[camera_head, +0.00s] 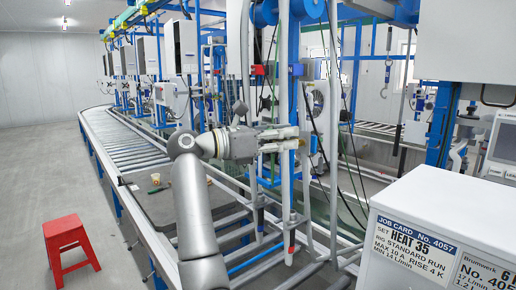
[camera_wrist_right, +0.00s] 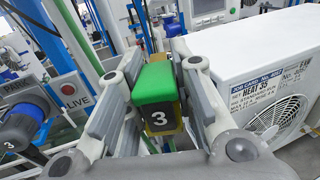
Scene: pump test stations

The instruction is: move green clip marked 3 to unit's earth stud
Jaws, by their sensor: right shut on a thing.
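The green clip (camera_wrist_right: 155,82), with a dark front marked 3 and some yellow at its side, sits between the fingers of my right gripper (camera_wrist_right: 156,58) in the right wrist view. The gripper is shut on it. In the head view my right gripper (camera_head: 299,139) reaches right, in front of a blue upright; the clip is too small to make out there. The white unit (camera_head: 420,225) with job card No. 4057 stands at lower right in the head view, apart from the gripper. It also shows in the right wrist view (camera_wrist_right: 225,75). I cannot make out its earth stud. My left gripper is not in view.
A blue socket or knob marked 3 (camera_wrist_right: 22,130) and a LIVE label (camera_wrist_right: 72,90) are at left in the wrist view. A roller conveyor (camera_head: 125,150) runs back at left. A red stool (camera_head: 68,240) stands on open floor. Thin cables hang right of the gripper.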

